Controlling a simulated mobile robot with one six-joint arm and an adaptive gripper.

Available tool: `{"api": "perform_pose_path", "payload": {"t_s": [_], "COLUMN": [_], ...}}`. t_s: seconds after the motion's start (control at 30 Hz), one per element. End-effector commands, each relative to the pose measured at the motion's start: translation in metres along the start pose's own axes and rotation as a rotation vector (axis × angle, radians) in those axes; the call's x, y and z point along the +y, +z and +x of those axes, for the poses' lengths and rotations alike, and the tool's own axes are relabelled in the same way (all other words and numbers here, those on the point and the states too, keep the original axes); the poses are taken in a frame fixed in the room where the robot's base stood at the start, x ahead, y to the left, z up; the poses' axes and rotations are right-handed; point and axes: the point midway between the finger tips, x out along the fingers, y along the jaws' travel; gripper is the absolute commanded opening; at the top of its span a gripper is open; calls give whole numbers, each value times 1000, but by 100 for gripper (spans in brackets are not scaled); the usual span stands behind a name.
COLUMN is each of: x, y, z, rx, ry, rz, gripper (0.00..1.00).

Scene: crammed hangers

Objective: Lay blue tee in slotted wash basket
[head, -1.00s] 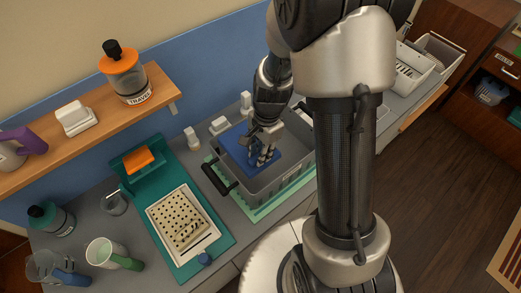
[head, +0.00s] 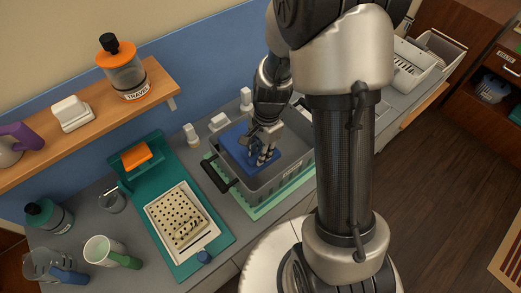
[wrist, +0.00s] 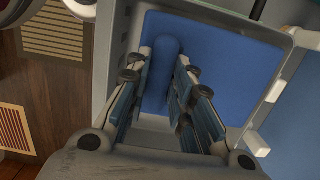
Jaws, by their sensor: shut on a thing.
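The blue tee (head: 236,146) is a folded, flat-looking blue piece inside the grey slotted wash basket (head: 262,192) on the counter. My gripper (head: 265,160) reaches down into the basket from above and is shut on the tee. In the wrist view, a raised blue ridge of the tee (wrist: 164,70) stands between the fingers, and the rest of the blue cloth (wrist: 235,62) spreads to the right. The basket's pale wall (wrist: 122,40) shows beside it. How much of the tee touches the basket floor cannot be told.
A green mat (head: 263,207) lies under the basket, and a dark handle (head: 214,175) sticks out on its left. A teal tray (head: 200,262) with a dotted cloth (head: 178,215) is to the left. A wooden shelf (head: 98,112) overhangs the back left. Small white bottles (head: 191,134) stand behind.

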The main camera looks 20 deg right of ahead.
Motion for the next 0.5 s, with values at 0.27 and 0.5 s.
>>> {"api": "perform_pose_path", "payload": {"t_s": [0.27,0.5], "x": [0,0], "y": [-2,-3], "z": [13,22], "rx": [0,0], "ry": [0,0], "rz": [0,0], "gripper": [0,0]}}
